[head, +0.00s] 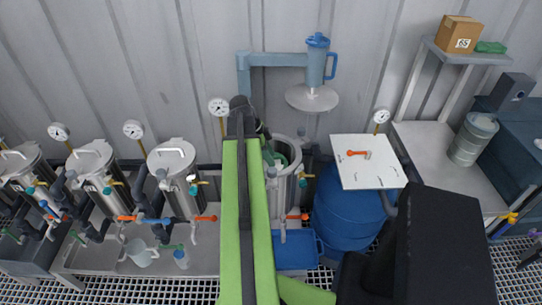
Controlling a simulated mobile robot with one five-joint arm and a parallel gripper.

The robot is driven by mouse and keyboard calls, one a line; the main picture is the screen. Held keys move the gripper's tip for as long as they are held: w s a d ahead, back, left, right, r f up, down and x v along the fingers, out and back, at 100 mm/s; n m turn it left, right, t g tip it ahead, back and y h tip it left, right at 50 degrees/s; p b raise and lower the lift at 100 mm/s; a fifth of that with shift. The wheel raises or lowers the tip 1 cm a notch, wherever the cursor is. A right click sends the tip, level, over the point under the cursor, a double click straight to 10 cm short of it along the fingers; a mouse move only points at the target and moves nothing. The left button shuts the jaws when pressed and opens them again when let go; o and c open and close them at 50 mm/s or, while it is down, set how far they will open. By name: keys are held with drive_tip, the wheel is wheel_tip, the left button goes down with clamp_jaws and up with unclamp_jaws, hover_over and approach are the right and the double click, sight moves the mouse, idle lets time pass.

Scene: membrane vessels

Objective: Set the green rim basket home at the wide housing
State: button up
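An open steel housing (292,192) stands just right of my green arm, with its left side hidden by the arm. A green curved edge, seemingly the green rim basket (280,158), shows inside its mouth. I cannot tell whether it is fully seated or tilted. My arm reaches up the middle of the picture to a dark wrist. My gripper (264,132) seems to point down toward the housing's mouth. Its fingers are mostly hidden, so whether they hold the basket does not show.
Closed steel vessels (175,180) stand left. A blue drum (345,215) and white board (368,163) stand right. A shelf holds a cardboard box (458,33).

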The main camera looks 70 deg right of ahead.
drive_tip(key=p+v, duration=1.3)
drive_tip(key=v, duration=0.3)
drive_tip(key=shift+p, duration=0.4)
drive_tip(key=shift+w, duration=0.15)
